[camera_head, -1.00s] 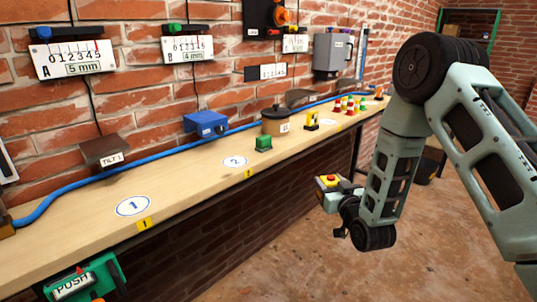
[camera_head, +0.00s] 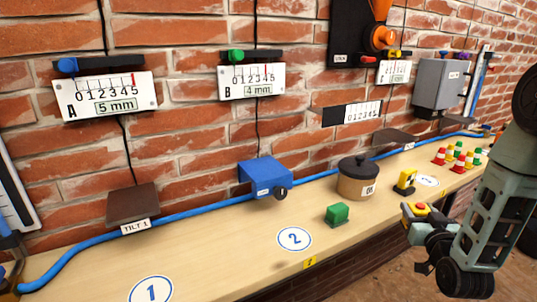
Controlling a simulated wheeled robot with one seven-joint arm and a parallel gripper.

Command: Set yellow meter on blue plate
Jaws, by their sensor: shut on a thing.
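My gripper (camera_head: 415,228) is at the lower right, out in front of the bench edge. A small block with a yellow top and a red round piece (camera_head: 419,208) is at its fingers, held clear of the bench; the fingers are partly hidden. A small yellow and black device (camera_head: 404,182) stands upright on the bench behind it; I cannot tell from its face which of the two is the meter. The blue plate (camera_head: 265,172) sticks out from the wall left of the gripper, with a label and a dark knob at its front. Its top looks empty.
A brown plate marked TILT 1 (camera_head: 133,203) is at the left. A green block (camera_head: 337,214) and a lidded brown pot (camera_head: 357,180) stand on the bench near the blue plate. Several coloured cones (camera_head: 460,158) stand farther right. A blue cable (camera_head: 215,207) runs along the wall.

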